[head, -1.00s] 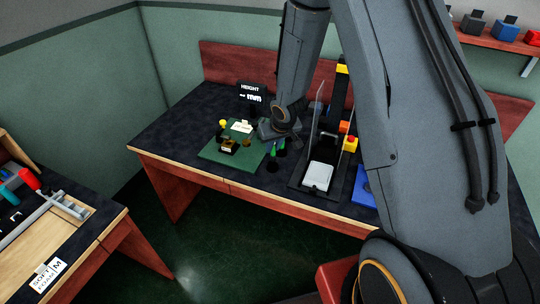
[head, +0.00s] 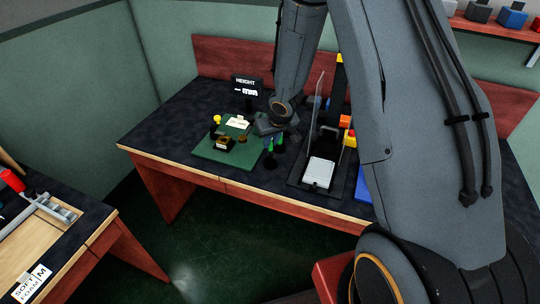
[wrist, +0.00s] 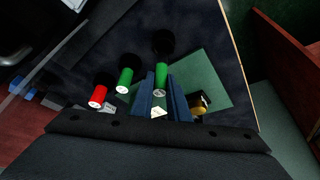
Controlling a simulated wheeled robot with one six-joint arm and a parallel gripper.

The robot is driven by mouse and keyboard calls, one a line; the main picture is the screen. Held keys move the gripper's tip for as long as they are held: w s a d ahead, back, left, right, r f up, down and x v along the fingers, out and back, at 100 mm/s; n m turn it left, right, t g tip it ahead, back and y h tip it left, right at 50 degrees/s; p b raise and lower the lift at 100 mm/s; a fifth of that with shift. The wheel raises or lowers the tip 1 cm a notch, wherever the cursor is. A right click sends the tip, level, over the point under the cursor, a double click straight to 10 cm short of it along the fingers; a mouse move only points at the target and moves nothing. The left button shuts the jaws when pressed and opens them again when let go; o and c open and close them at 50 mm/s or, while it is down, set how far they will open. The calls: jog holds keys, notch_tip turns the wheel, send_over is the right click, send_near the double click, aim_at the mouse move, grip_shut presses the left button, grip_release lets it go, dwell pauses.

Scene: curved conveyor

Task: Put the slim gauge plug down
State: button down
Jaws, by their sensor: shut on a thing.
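The slim gauge plug (wrist: 161,76) appears to be the green-handled one between my fingertips in the wrist view, with a pale end and a black part beyond. My gripper (wrist: 161,84) has its two blue fingers closed on it. A second green plug (wrist: 125,80) and a red plug (wrist: 98,96) are to its left, apart from the fingers. In the head view my gripper (head: 275,130) is over the dark bench by the green mat (head: 205,153). Two green handles (head: 271,145) show just below it. Whether the held plug touches the bench is unclear.
A pale card (head: 237,122) and a brass-coloured block (head: 223,142) lie on the mat. The HEIGHT display (head: 246,86) stands behind. A machine with a pale plate (head: 320,172) and clear shield is close at right. Bare bench (head: 165,128) lies left of the mat.

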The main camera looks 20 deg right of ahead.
aim_at(272, 148)
jog(key=shift+f+b, duration=1.2)
jog(key=shift+f, duration=1.15)
jog(key=shift+f, duration=0.15)
jog(key=c, duration=1.7)
grip_release()
